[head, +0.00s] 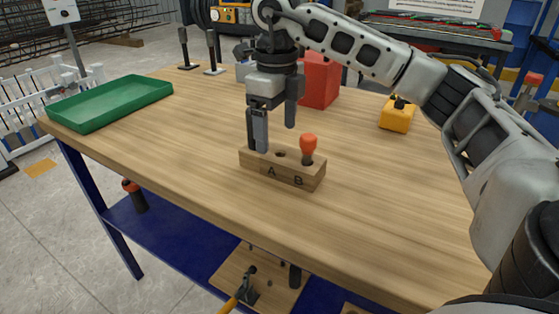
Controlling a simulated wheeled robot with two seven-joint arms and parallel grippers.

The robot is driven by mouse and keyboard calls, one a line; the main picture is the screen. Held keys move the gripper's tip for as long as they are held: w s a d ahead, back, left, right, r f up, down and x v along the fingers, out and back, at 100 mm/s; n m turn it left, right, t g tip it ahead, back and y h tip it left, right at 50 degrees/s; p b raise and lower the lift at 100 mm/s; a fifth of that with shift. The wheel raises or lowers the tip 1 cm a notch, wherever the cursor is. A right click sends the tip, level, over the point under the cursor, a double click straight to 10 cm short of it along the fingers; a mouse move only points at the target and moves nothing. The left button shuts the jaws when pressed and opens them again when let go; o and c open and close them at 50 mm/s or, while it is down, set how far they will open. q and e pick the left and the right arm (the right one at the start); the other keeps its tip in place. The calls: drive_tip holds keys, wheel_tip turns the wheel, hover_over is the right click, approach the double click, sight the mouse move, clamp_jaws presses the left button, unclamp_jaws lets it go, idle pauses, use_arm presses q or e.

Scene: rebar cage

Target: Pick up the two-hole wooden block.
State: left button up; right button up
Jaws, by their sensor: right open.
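The two-hole wooden block (276,173) lies on the wooden table, marked A and B on its front. The hole behind A is open and dark. An orange-handled peg (308,146) stands upright in the hole at B. My right gripper (275,138) points down over the block with its jaws open. One finger is in front of or just over the block's left end, and the other hangs above and behind it. Whether either finger touches the block I cannot tell. My left gripper is not in view.
A green tray (112,103) lies at the table's left end. A red box (319,80) stands behind the gripper, and a yellow block (397,115) sits to the right. Two black posts (213,55) stand at the back edge. The table's front and middle are clear.

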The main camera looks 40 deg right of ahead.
sight(280, 150)
drive_tip(key=f, duration=0.5)
drive_tip(key=shift+s+f, duration=0.1)
drive_tip(key=shift+s, duration=0.3)
drive_tip(key=c, duration=1.2)
